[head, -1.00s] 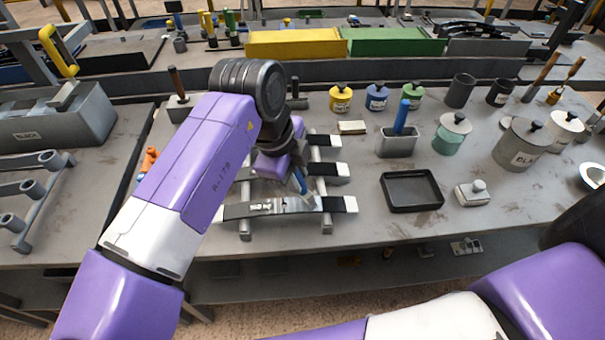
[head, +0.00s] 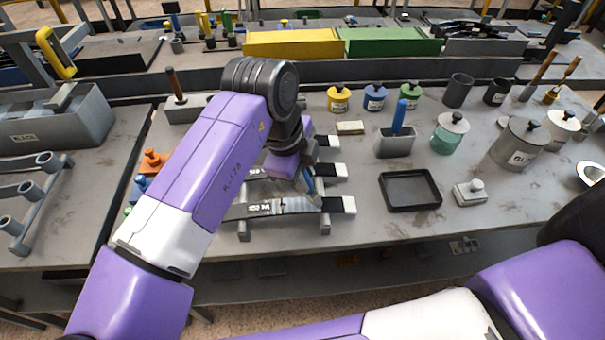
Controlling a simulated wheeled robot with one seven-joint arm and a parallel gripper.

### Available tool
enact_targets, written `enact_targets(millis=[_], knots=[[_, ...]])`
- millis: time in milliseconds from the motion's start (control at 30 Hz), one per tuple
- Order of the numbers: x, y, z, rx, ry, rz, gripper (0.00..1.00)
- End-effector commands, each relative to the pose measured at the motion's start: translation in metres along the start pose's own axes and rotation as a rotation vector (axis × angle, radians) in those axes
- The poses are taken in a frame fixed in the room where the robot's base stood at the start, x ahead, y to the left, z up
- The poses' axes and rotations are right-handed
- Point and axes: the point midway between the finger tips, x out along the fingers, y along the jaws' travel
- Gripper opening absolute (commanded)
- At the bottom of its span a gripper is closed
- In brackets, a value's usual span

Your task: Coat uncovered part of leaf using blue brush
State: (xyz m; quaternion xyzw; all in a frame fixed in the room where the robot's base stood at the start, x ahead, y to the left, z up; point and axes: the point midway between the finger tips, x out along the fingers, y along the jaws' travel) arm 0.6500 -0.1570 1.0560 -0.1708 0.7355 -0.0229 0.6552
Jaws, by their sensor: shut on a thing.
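The front leaf (head: 297,206) is a flat grey metal strip lying across the rack (head: 243,229), with a white right end. Small marks or a clamp show on its left half. My gripper (head: 307,173) is above the right half of this leaf, shut on a blue-handled brush (head: 309,184). The brush points down towards the leaf; whether its tip touches cannot be told. Other leaves (head: 330,170) lie behind, partly hidden by my arm. A second blue handle (head: 399,116) stands in a grey holder (head: 396,143).
A black tray (head: 410,190) and a small grey block with a knob (head: 470,192) lie to the right. Yellow (head: 339,99), blue (head: 375,98) and green (head: 409,96) pots stand behind. A glass jar (head: 449,134) and a grey canister (head: 518,145) stand further right.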

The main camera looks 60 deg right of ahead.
Motion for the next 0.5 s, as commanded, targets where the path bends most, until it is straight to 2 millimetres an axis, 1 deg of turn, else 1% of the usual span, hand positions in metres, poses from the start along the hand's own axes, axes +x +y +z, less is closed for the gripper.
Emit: enact_targets(millis=[100, 500], knots=[[-0.013, -0.004, -0.002, 0.001, 0.000, -0.001, 0.00], [-0.047, -0.014, -0.009, 0.001, 0.000, -0.001, 0.00]])
